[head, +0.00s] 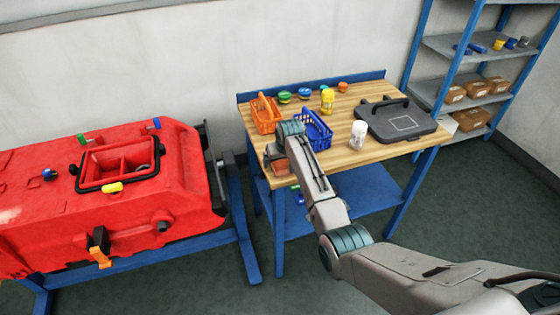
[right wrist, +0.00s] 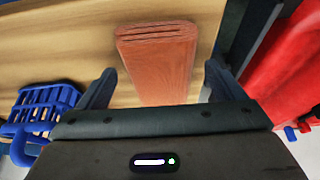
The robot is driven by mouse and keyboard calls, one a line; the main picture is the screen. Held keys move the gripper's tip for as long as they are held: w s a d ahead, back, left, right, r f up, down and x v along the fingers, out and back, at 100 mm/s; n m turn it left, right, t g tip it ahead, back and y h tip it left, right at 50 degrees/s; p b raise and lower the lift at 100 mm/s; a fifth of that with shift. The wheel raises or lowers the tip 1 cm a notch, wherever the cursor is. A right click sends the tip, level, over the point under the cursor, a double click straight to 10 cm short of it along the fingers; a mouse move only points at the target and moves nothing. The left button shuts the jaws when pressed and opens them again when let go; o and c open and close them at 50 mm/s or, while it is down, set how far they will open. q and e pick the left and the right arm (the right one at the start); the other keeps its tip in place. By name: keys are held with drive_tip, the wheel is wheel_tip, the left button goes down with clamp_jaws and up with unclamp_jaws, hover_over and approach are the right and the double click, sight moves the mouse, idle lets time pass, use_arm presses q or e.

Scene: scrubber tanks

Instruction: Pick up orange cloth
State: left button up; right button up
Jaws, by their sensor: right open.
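The orange cloth (right wrist: 158,52) is a folded, reddish-orange strip lying on the wooden table top in the right wrist view. In the head view a small part of it (head: 281,167) shows beside my right gripper, at the table's front left corner. My right gripper (right wrist: 160,78) is open, with its two fingers apart on either side of the cloth's near part. The cloth's near end is hidden behind the gripper body. I cannot tell whether the fingers touch it. My left gripper is out of view.
A blue basket (head: 317,131) stands close to my right gripper, and an orange basket (head: 265,115) is behind it. A white bottle (head: 358,134), a yellow bottle (head: 327,100) and a dark case (head: 402,121) are further right. A red tank (head: 160,190) stands left of the table.

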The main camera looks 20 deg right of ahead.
sight(281, 161)
drive_tip(key=c, duration=1.1)
drive_tip(key=shift+o, duration=0.2)
drive_tip(key=shift+r, duration=0.1)
drive_tip(key=shift+r+b, duration=0.35)
drive_tip(key=shift+r, duration=0.1)
wheel_tip(281, 161, up, 3)
drive_tip(key=shift+f+b, duration=0.2)
drive_tip(key=shift+b, duration=0.55)
drive_tip(key=s+a+b, duration=0.1)
drive_tip(key=s+a, duration=0.2)
drive_tip(key=s, duration=0.4)
drive_tip(key=s+a+r+b, duration=0.1)
drive_tip(key=s+a+b, duration=0.1)
drive_tip(key=s, duration=0.5)
drive_tip(key=shift+s+a+r, duration=0.25)
drive_tip(key=shift+s+a, duration=0.15)
drive_tip(key=shift+a, duration=0.25)
